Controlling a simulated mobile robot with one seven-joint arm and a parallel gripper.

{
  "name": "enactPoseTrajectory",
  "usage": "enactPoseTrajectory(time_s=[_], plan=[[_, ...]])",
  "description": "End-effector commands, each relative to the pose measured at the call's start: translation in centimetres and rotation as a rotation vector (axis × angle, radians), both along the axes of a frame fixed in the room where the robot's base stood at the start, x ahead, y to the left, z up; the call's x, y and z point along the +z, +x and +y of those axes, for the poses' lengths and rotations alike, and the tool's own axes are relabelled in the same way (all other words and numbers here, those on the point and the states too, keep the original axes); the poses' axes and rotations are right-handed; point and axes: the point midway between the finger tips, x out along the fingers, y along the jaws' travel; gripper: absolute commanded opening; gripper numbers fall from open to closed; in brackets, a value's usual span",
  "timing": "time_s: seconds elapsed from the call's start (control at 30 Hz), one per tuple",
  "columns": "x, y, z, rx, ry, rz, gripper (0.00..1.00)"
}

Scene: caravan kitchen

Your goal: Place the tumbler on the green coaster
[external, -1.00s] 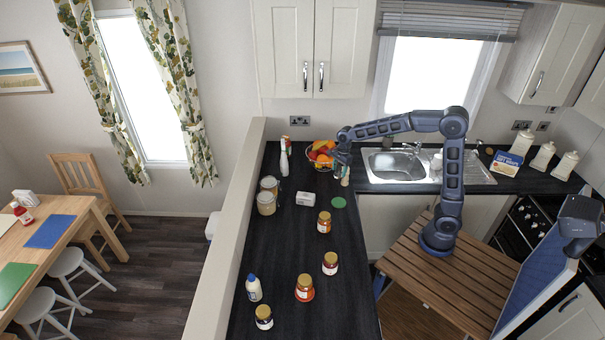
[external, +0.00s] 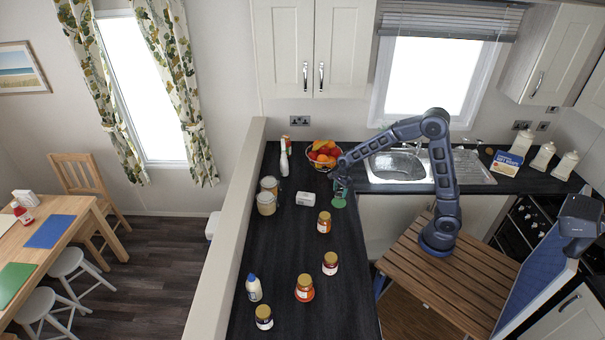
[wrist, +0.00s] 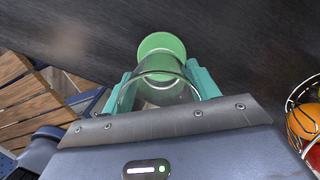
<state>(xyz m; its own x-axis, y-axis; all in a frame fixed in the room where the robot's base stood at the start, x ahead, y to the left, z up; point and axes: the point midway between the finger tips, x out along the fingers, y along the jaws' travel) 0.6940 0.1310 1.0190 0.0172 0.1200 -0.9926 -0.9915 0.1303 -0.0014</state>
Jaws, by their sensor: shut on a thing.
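The tumbler (wrist: 160,92) is clear glass and sits between the teal fingers of my gripper (wrist: 160,78) in the wrist view. My gripper is shut on it. The round green coaster (wrist: 161,43) lies flat on the dark counter, just beyond the tumbler in that view, and green shows through the glass. In the external view my gripper (external: 342,184) is low over the counter, right by the coaster (external: 338,203). The tumbler is too small there to make out clearly. I cannot tell whether it touches the coaster.
A fruit bowl (external: 322,157) stands behind my gripper. A white box (external: 305,198) and a jar (external: 324,222) are close to the coaster. More jars and bottles stand along the counter (external: 290,240). The sink (external: 397,165) is to the right.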

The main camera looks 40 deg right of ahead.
Motion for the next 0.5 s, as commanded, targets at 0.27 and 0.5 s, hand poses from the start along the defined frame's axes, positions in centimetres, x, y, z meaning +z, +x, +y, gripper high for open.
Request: enactPoseTrajectory(time_s=[0.27, 0.5], plan=[[-1.9, 0.0, -0.1, -0.001, -0.001, 0.002, 0.29], [-4.7, 0.0, 0.0, -0.001, 0.0, 0.001, 0.29]])
